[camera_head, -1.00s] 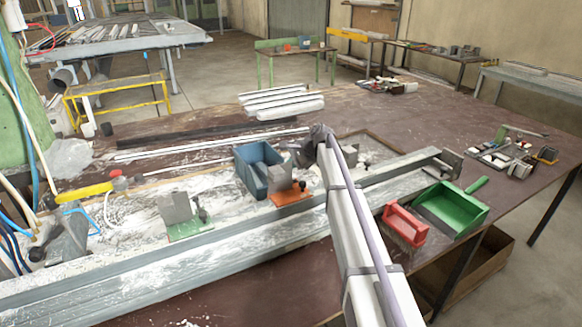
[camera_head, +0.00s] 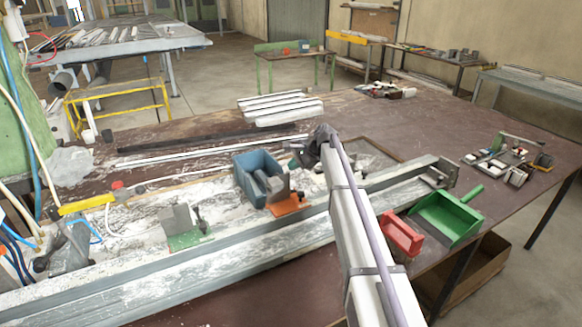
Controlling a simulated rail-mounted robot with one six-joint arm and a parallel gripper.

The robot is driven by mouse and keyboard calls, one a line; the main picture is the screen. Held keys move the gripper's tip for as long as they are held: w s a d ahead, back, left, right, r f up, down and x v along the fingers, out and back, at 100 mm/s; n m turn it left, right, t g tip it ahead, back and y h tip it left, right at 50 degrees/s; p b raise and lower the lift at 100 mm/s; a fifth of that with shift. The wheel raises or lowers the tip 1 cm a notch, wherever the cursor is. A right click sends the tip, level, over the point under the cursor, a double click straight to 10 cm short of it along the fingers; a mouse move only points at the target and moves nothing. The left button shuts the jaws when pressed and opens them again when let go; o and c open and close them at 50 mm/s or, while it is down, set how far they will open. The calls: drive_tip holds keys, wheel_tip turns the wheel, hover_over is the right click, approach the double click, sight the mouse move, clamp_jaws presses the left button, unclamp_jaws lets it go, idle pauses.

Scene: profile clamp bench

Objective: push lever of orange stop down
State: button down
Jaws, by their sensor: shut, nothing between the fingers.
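The orange stop (camera_head: 289,206) stands on the profile bed, just right of the blue bin. It has an orange base and a grey block (camera_head: 279,187). A small dark lever (camera_head: 299,196) shows at its right side; its exact angle is too small to tell. My gripper (camera_head: 293,149) is dark, shut and empty. It appears above and behind the orange stop in the picture, apart from it, right of the blue bin. My arm runs from the lower right up to it. The gripper's fingertips are small and partly hidden by the wrist.
A green stop (camera_head: 190,240) with a grey block and dark lever stands to the left. White profiles (camera_head: 280,106) lie at the back.

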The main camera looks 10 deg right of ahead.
drive_tip(key=w+d+r+p, duration=0.1)
drive_tip(key=d+r+p, duration=0.3)
drive_tip(key=r+p, duration=0.3)
drive_tip(key=shift+d+r, duration=0.2)
drive_tip(key=shift+r, duration=0.6)
drive_tip(key=shift+w, duration=0.1)
